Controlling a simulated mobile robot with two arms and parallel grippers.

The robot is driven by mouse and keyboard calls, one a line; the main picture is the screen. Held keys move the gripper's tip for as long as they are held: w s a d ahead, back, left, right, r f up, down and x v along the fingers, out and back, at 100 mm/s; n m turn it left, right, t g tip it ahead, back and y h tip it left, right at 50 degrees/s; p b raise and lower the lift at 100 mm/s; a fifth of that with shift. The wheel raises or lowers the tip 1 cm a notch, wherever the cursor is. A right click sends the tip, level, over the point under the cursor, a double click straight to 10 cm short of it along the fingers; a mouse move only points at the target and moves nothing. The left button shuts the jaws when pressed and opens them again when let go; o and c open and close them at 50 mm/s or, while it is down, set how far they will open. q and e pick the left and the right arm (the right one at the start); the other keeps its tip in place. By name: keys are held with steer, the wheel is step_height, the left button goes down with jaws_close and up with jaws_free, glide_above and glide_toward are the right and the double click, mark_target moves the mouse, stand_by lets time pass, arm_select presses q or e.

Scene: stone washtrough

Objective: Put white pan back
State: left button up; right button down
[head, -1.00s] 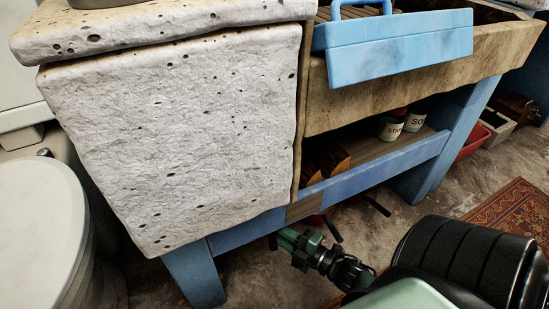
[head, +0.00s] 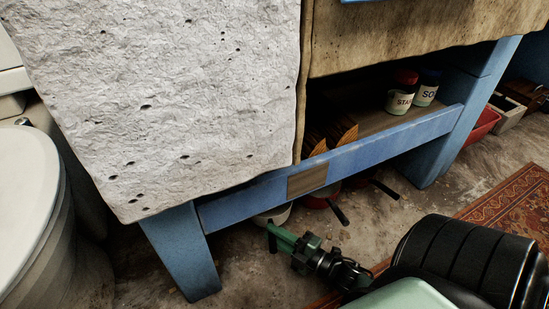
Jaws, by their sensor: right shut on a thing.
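A white pan (head: 275,215) shows in part under the blue lower rail of the washtrough stand, on the floor. The rail and my right gripper hide much of it. My right gripper (head: 273,237), green and black, is at the pan's front side, just below the rail, and is shut on it. The pan's handle and the exact grip are hidden. My left gripper is not in view.
Red pans (head: 318,201) with dark handles stick out under the blue rail (head: 350,153), right of the white pan. A blue leg (head: 182,252) stands to the left. Jars (head: 401,93) sit on the shelf. A patterned rug (head: 505,215) lies at right.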

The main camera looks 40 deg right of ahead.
steer(key=shift+f, duration=0.15)
steer(key=c, duration=1.3)
jaws_free()
steer(key=shift+r, duration=0.35)
steer(key=p+v, duration=0.5)
steer(key=v, duration=0.5)
steer(key=shift+s+p, duration=0.3)
steer(key=shift+s+d+f, duration=0.15)
steer(key=shift+s+d, duration=0.1)
steer(key=shift+s, duration=0.4)
